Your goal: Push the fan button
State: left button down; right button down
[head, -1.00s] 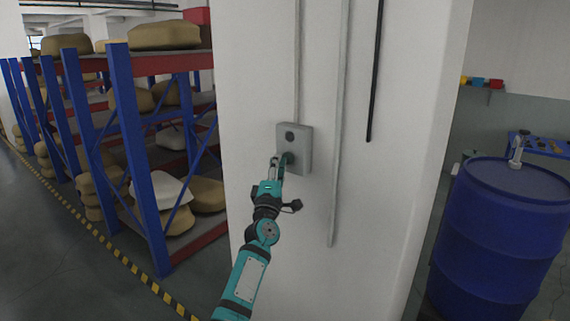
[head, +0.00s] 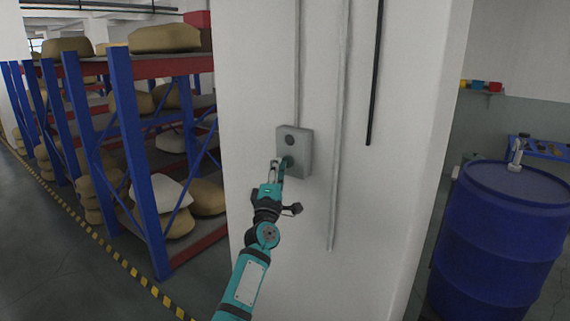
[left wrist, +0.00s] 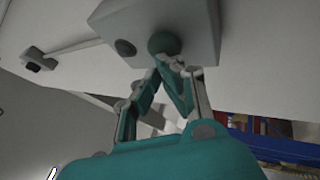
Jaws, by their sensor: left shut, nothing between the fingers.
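A grey button box (head: 303,153) is fixed to the white pillar in the head view. It has a dark round button (head: 290,140) at the top and a green button (head: 288,160) below it. In the left wrist view the box (left wrist: 195,25) shows with its green button (left wrist: 165,43) and dark button (left wrist: 125,48). My left gripper (head: 279,164) is shut and empty. Its fingertips (left wrist: 170,66) are at the green button, seemingly touching it, and partly cover it. Whether the button is pressed in cannot be told. My right gripper is out of view.
The white pillar (head: 390,220) carries vertical conduits, including a black one (head: 377,80). Blue and red shelving (head: 135,150) with sacks stands at the left. A blue barrel (head: 500,240) stands at the right. Floor is free between the shelving and the yellow-black stripe (head: 135,272).

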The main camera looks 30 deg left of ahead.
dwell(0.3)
pick_arm(q)
jog(key=shift+w+b, duration=0.4)
jog(key=shift+b, duration=0.05)
jog(key=shift+r, duration=0.1)
jog(key=shift+s, duration=0.1)
jog(key=shift+s+d+p, duration=0.15)
jog(key=shift+s+p, duration=0.05)
jog(key=shift+p, duration=0.1)
jog(key=s+p, duration=0.3)
jog(key=s, duration=0.3)
jog(key=shift+a, duration=0.3)
